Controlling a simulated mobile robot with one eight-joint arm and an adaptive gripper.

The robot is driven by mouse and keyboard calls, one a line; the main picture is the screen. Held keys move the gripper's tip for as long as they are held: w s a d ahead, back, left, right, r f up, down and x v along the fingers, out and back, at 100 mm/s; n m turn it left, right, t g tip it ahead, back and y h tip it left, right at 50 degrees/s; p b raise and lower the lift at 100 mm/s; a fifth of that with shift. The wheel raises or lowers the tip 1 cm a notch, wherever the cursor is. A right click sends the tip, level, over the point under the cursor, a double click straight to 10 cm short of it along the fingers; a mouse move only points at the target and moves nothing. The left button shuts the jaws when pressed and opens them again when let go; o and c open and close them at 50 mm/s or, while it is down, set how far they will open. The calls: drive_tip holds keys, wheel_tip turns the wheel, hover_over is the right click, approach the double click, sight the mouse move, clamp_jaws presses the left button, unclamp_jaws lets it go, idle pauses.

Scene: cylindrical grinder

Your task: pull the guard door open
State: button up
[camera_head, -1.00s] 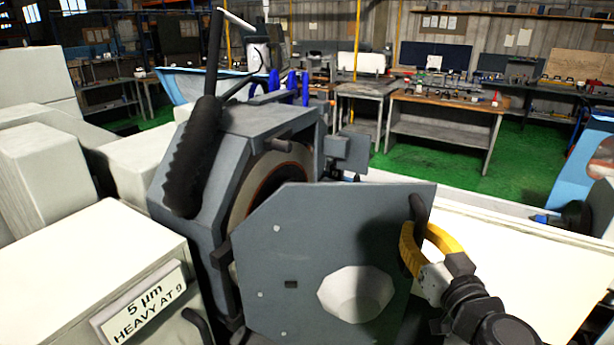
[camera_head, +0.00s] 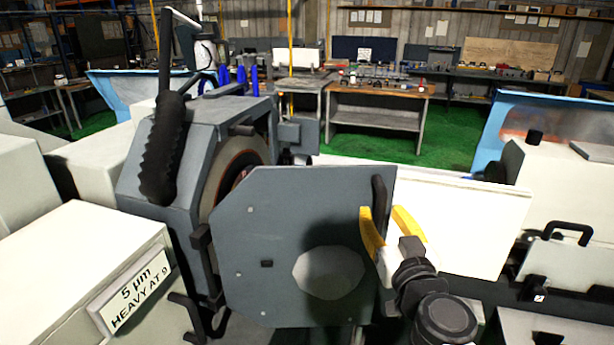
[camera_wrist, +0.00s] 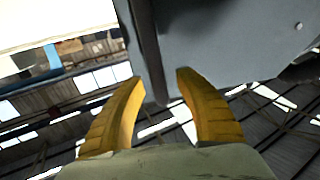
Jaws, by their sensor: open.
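The guard door (camera_head: 290,220) is a grey flat plate with cut corners and a pale round patch. It stands in front of the grinding wheel (camera_head: 235,170), whose upper part shows behind it. A black handle (camera_head: 379,188) stands at the door's right edge. My gripper (camera_head: 382,212) is at the handle's lower end with its yellow fingers spread. In the wrist view, the open fingers (camera_wrist: 158,75) lie either side of the dark handle's (camera_wrist: 150,45) end, with the grey door (camera_wrist: 225,40) beyond. I see no grip on the handle; I cannot tell whether a finger touches it.
The grey wheel housing (camera_head: 200,140) with a black ribbed hose (camera_head: 163,145) stands left of the door. A white panel (camera_head: 460,225) lies behind my gripper. A pale machine block with a black handle (camera_head: 572,230) is at right. Workbenches (camera_head: 380,105) stand far back.

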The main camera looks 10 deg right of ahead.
drive_tip(key=shift+w+d+r, duration=0.1)
drive_tip(key=shift+w+r, duration=0.15)
drive_tip(key=r, duration=0.9)
drive_tip(key=shift+w, duration=0.2)
